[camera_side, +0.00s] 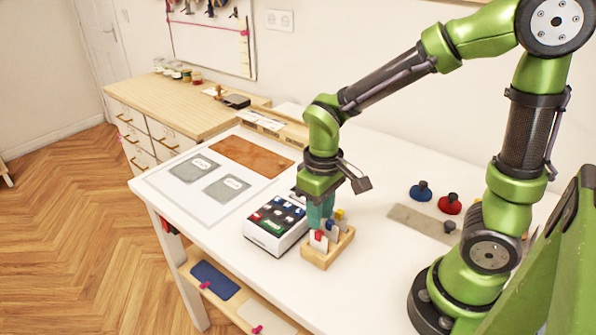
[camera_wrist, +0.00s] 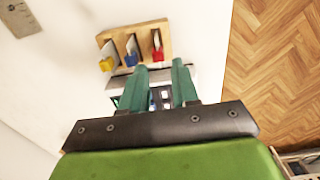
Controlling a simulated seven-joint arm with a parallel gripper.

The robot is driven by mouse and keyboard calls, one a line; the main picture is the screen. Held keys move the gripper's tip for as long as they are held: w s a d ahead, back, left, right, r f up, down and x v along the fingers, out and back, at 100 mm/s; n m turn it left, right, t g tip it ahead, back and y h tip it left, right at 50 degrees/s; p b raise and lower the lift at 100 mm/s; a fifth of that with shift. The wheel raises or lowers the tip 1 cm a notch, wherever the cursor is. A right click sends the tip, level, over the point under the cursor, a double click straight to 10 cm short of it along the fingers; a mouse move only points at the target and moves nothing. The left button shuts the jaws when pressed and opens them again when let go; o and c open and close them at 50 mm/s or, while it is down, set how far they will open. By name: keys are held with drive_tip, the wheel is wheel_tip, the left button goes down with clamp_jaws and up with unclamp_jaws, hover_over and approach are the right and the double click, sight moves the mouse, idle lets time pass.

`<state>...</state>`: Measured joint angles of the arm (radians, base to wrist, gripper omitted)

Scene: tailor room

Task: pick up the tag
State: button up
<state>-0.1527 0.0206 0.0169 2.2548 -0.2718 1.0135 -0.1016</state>
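Several tags stand in the slots of a small wooden holder (camera_side: 342,252), which also shows in the wrist view (camera_wrist: 141,29). They have coloured ends: a red tag (camera_wrist: 157,55), a blue tag (camera_wrist: 131,59) and a yellow tag (camera_wrist: 106,64). In the side view the red tag (camera_side: 319,241) is at the near left and the yellow tag (camera_side: 340,214) at the back. My gripper (camera_wrist: 159,68) has its two teal fingers apart with no tag between them. In the side view my gripper (camera_side: 318,225) points down at the holder's left, partly hiding it.
A box with dark and coloured pieces (camera_side: 277,222) stands close left of the holder. A mat (camera_side: 180,207) with grey swatches and a brown patch lies farther left. Blue (camera_side: 421,193) and red (camera_side: 450,204) knobbed pieces stand right, by a grey strip (camera_side: 412,217).

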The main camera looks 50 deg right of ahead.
sight(319, 232)
drive_tip(key=f, duration=0.6)
drive_tip(key=shift+w+d+f, duration=0.1)
drive_tip(key=shift+d+f, duration=0.1)
drive_tip(key=shift+f, duration=0.05)
clamp_jaws()
